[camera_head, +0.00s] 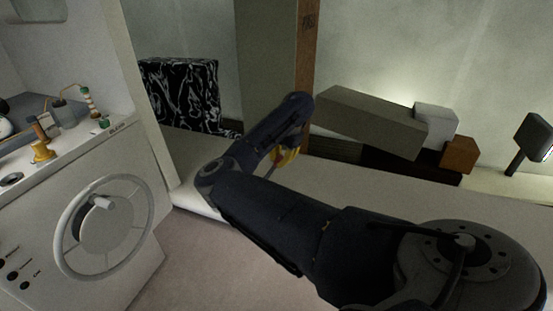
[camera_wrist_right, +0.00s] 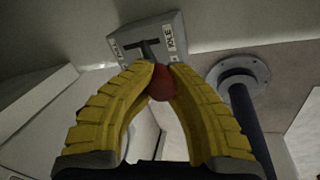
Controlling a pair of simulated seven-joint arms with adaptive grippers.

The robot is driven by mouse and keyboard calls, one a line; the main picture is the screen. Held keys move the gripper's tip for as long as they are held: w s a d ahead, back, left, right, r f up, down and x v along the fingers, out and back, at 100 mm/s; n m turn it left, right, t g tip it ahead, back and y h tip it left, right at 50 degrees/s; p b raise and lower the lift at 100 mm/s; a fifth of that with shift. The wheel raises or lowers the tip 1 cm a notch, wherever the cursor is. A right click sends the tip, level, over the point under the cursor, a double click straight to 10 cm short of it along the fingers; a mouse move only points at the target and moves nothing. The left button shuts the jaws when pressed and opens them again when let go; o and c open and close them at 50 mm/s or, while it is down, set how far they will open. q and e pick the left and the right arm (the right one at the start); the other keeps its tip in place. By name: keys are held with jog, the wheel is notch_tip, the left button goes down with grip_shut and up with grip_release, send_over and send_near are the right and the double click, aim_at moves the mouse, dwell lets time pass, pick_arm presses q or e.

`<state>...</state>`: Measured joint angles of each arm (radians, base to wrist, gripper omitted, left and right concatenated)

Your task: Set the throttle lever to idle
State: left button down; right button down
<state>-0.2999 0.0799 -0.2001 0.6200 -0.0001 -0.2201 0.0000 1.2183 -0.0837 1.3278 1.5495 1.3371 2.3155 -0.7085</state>
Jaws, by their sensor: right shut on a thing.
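The throttle lever (camera_wrist_right: 162,86) shows in the right wrist view as a red ball knob on a short dark shaft. It stands at a grey plate (camera_wrist_right: 178,22) with a dark slot. A label reading IDLE is at the slot's right end, and another label, unreadable, is at its left. The shaft is nearer the IDLE label. My right gripper (camera_wrist_right: 162,72) has its yellow fingers shut around the red knob. In the head view the right gripper (camera_head: 287,157) is partly hidden behind my own arm, and the lever is hidden. My left gripper is out of view.
A white console with a steering wheel (camera_head: 64,229) and small fittings stands at the left. A long box (camera_head: 370,122), a grey box (camera_head: 436,124) and an orange box (camera_head: 460,153) sit at the back right. A round flange (camera_wrist_right: 238,73) with a dark post is beside the lever plate.

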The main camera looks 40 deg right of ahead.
jog(key=shift+s+d+f, duration=0.1)
jog(key=shift+s+f, duration=0.2)
jog(key=c, duration=1.9)
grip_release()
jog(key=o, duration=0.8)
jog(key=shift+r, duration=0.1)
jog(key=shift+c, duration=0.2)
jog(key=shift+w, duration=0.1)
jog(key=shift+r, duration=0.15)
jog(key=shift+r, duration=0.3)
jog(key=v, duration=1.1)
jog(key=shift+d, duration=0.1)
